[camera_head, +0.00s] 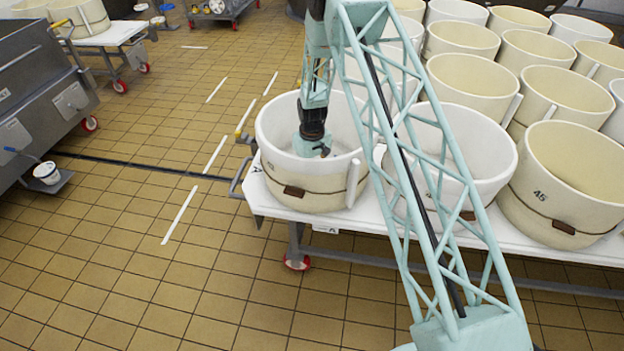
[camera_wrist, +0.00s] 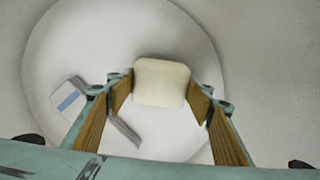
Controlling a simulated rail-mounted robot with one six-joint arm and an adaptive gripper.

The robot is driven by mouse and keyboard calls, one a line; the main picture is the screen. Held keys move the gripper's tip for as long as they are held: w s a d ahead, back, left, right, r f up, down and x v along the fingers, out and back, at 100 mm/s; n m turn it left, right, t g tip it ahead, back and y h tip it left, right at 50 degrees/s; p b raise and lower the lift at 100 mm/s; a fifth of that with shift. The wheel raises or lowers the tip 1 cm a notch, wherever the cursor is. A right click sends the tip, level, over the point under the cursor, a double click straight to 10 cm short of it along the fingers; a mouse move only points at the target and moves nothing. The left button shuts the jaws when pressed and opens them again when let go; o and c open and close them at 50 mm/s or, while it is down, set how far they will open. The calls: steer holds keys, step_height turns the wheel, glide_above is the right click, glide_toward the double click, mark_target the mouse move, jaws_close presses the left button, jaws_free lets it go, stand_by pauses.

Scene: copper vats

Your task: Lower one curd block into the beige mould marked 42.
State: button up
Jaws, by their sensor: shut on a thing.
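In the wrist view a pale cream curd block (camera_wrist: 161,82) sits between the wood-faced fingers of my gripper (camera_wrist: 160,95), which is shut on it. Behind the block is the round, pale floor of a mould (camera_wrist: 160,140); I cannot tell whether the block touches it. In the head view my gripper (camera_head: 312,147) reaches down into a large off-white mould (camera_head: 305,190) at the near left corner of the table. Its front has a brown tag and a band; I cannot read a number on it. The block is hidden in the head view.
A mould marked 45 (camera_head: 565,190) stands at right, with several more moulds behind. Another pale mould (camera_head: 470,150) stands partly behind my arm. The white table (camera_head: 262,200) has red casters. Inside the mould lies a white item with a blue stripe (camera_wrist: 69,100).

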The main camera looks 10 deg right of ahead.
steer(key=shift+f+b, duration=0.3)
steer(key=shift+f, duration=0.25)
stand_by(0.7)
steer(key=o, duration=1.1)
steer(key=shift+r, duration=0.1)
step_height(320, 180, up, 12)
stand_by(0.6)
stand_by(0.5)
